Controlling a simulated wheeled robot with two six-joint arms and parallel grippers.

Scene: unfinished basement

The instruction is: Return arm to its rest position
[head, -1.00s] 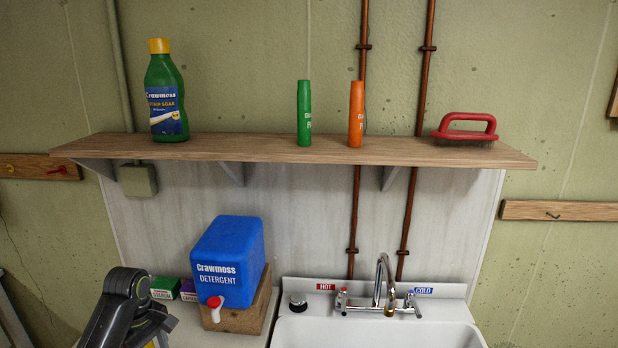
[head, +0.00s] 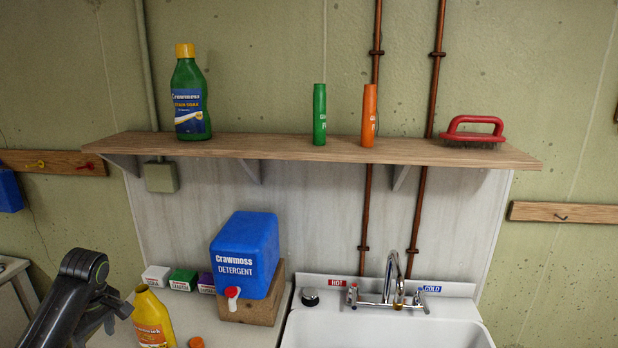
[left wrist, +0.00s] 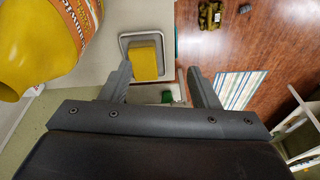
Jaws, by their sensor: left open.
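My left arm shows at the lower left of the head view, its gripper not clearly visible there. In the left wrist view my left gripper (left wrist: 159,72) is open with its two fingers apart and nothing held between them. A yellow bottle (head: 152,320) stands on the counter just right of my left arm. The bottle also shows large at the upper left of the left wrist view (left wrist: 50,40), beside the gripper and apart from the fingers. My right gripper is in neither view.
An orange cap (head: 196,342) lies by the bottle. Small boxes (head: 183,279) and a blue detergent container (head: 246,252) on a wooden block stand behind, left of the sink (head: 385,330). A shelf (head: 290,147) holds bottles and a red brush. A yellow block (left wrist: 145,58) sits in a tray.

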